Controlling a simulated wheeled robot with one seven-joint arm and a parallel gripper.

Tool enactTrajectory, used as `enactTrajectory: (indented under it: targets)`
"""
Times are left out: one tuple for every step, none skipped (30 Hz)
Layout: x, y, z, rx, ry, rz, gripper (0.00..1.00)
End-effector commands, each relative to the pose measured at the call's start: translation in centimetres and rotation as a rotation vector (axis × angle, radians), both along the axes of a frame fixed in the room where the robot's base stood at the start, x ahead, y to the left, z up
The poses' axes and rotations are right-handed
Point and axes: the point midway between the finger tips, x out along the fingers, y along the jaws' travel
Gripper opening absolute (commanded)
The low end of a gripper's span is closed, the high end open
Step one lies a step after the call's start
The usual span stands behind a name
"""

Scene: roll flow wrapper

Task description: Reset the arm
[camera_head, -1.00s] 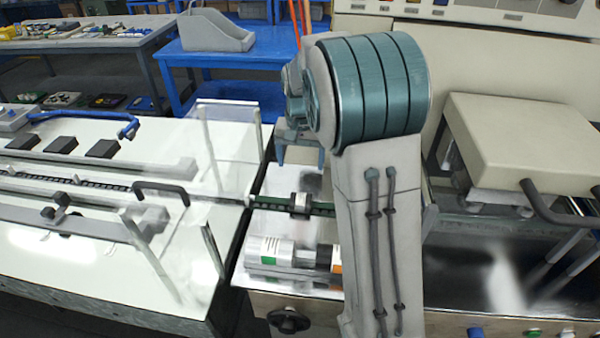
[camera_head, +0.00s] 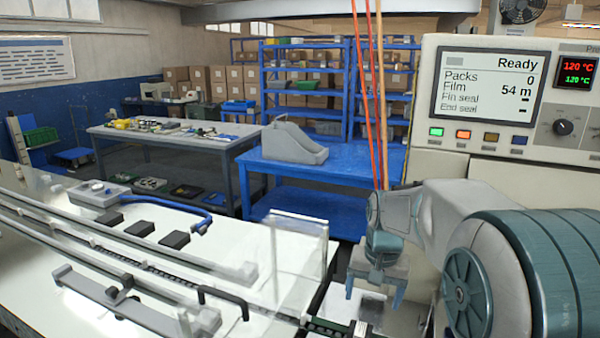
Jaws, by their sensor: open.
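My arm reaches in from the lower right of the head view. My arm's large teal joint hides the lower right of the machine.
The white conveyor bed (camera_head: 170,262) with rails and a clear upright guard (camera_head: 300,265) fills the lower left. Several black blocks (camera_head: 141,228) lie on it. A blue table (camera_head: 345,165) with a grey holder (camera_head: 292,143) stands behind. Orange and tan strips hang above the gripper.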

Motion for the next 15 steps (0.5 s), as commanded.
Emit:
enactTrajectory:
  targets:
    - [-1.5, 0.0, 0.6, 0.003, -0.017, 0.018, 0.80]
    - [-2.3, 0.1, 0.8, 0.003, -0.024, 0.030, 0.80]
    - [-3.4, 0.2, 1.1, 0.003, -0.036, 0.045, 0.80]
    - [-4.2, 0.2, 1.2, 0.003, -0.043, 0.058, 0.80]
    - [-5.0, 0.3, 1.3, 0.002, -0.052, 0.070, 0.80]
    - [-6.1, 0.4, 1.5, 0.000, -0.063, 0.087, 0.80]
    - [-6.9, 0.4, 1.6, -0.002, -0.070, 0.098, 0.80]
    - [-7.7, 0.5, 1.6, -0.004, -0.079, 0.111, 0.80]
    - [-8.8, 0.5, 1.7, -0.007, -0.091, 0.125, 0.80]
    - [-9.6, 0.6, 1.7, -0.010, -0.099, 0.138, 0.80]
    - [-10.4, 0.6, 1.7, -0.014, -0.107, 0.152, 0.80]
    - [-11.5, 0.7, 1.6, -0.018, -0.117, 0.167, 0.80]
    - [-12.3, 0.8, 1.5, -0.022, -0.125, 0.179, 0.80]
    - [-13.0, 0.8, 1.4, -0.026, -0.134, 0.190, 0.80]
    - [-14.0, 0.8, 1.3, -0.032, -0.143, 0.205, 0.80]
